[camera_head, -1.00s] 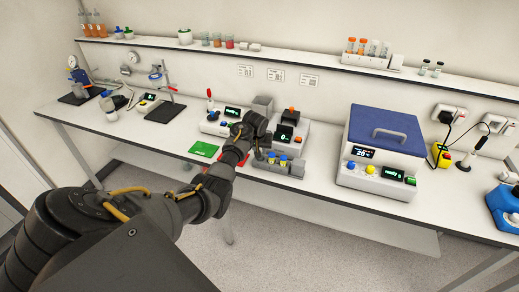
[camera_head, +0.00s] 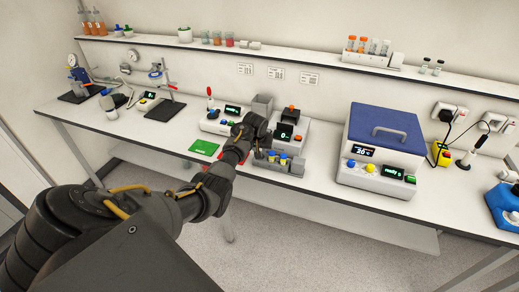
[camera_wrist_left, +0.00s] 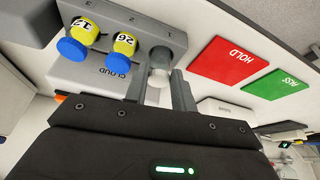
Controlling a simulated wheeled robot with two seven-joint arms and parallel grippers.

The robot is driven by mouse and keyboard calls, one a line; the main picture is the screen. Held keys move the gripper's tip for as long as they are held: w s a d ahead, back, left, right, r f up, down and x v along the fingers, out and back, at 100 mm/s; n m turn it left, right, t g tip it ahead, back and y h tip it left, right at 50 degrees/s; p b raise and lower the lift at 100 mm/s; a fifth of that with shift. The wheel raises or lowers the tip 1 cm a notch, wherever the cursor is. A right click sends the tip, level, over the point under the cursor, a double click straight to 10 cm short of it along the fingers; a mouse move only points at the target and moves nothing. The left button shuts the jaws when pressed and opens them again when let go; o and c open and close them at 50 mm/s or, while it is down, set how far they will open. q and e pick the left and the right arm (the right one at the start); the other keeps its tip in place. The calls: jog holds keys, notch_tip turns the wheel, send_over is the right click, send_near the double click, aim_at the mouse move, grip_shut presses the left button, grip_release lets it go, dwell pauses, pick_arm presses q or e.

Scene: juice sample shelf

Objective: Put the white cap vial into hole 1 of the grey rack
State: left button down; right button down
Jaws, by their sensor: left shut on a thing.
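My left gripper (camera_wrist_left: 162,90) is shut on the white cap vial (camera_wrist_left: 158,75), which shows as a pale shape between the two grey fingers. The vial is at the end of the grey rack (camera_wrist_left: 188,42), beside the blue-capped vials. I cannot tell how far it is in a hole; its lower part is hidden. In the head view the grey rack (camera_head: 291,169) stands at the bench's front edge, with my left gripper (camera_head: 257,152) at its left end. The small vial is not clear there. My right gripper is not in view.
Two yellow vials with blue caps (camera_wrist_left: 72,50) (camera_wrist_left: 118,55) stand in the rack. A red HOLD card (camera_wrist_left: 228,62) and a green card (camera_wrist_left: 276,85) lie beside it. An instrument with a display (camera_head: 290,135) stands behind, and a blue-lidded machine (camera_head: 383,135) to the right.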

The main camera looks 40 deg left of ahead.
pick_arm(q)
jog(key=c, duration=1.1)
grip_release()
jog(key=shift+s+d+r, duration=0.1)
jog(key=shift+s+r, duration=0.05)
jog(key=shift+r, duration=0.4)
jog(key=b+v, duration=0.2)
jog(key=v, duration=0.7)
jog(key=shift+s+r, duration=0.1)
jog(key=shift+r, duration=0.25)
